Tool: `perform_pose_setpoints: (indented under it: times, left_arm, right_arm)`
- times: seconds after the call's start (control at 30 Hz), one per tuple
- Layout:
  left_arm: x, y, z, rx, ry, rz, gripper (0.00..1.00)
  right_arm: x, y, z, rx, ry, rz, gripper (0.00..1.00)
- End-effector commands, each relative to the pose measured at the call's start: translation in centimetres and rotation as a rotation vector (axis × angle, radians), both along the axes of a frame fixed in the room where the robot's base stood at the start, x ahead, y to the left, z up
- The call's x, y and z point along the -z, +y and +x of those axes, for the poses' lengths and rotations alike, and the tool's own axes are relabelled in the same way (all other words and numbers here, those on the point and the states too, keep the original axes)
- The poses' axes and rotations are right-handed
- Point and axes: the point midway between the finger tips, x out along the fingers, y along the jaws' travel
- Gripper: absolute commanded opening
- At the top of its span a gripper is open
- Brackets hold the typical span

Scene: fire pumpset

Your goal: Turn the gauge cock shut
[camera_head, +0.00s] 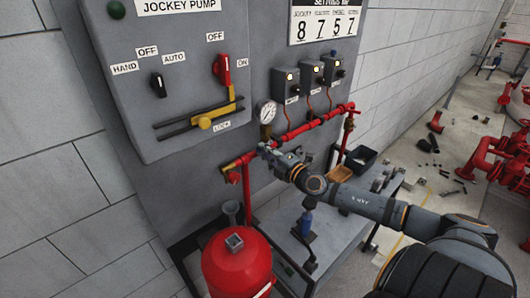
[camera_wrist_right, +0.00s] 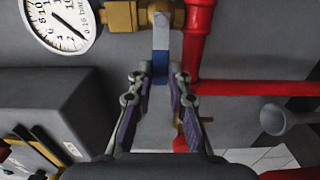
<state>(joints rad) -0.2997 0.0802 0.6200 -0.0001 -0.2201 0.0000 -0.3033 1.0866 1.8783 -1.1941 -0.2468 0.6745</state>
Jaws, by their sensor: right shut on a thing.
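The gauge cock (camera_wrist_right: 150,14) is a brass fitting between the round white pressure gauge (camera_wrist_right: 62,20) and the red pipe in the right wrist view. Its flat lever (camera_wrist_right: 162,40), grey with a blue grip, points toward my right gripper (camera_wrist_right: 160,78). The gripper's two fingers are shut on the blue end of the lever, one on each side. In the head view the right gripper (camera_head: 268,150) is just below the gauge (camera_head: 266,111), at the red pipe; it hides the cock's lever there. My left gripper is in neither view.
A grey jockey pump panel (camera_head: 175,100) stands left of the gauge. The red pipe (camera_head: 300,128) runs across the wall board. A red cylinder (camera_head: 237,268) stands below, beside a grey table (camera_head: 335,238) with a black bin (camera_head: 360,160).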

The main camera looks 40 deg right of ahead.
Motion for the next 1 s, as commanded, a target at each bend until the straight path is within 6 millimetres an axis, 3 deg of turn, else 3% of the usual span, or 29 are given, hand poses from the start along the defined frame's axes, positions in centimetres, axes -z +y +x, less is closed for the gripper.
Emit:
perform_pose_setpoints:
  times: [0.57,0.6,0.73,1.0]
  left_arm:
    - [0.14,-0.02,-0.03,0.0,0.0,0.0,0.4]
    - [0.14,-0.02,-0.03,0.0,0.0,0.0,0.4]
    - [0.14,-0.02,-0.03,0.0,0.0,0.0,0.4]
    - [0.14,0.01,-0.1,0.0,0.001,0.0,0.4]
  right_arm:
    - [0.16,-0.04,0.0,0.0,-0.001,-0.031,0.0]
    - [0.16,-0.05,0.0,0.0,-0.001,-0.031,0.21]
    - [0.16,-0.04,0.0,0.0,-0.001,-0.03,0.39]
    - [0.15,-0.04,0.0,0.0,-0.002,-0.028,0.41]
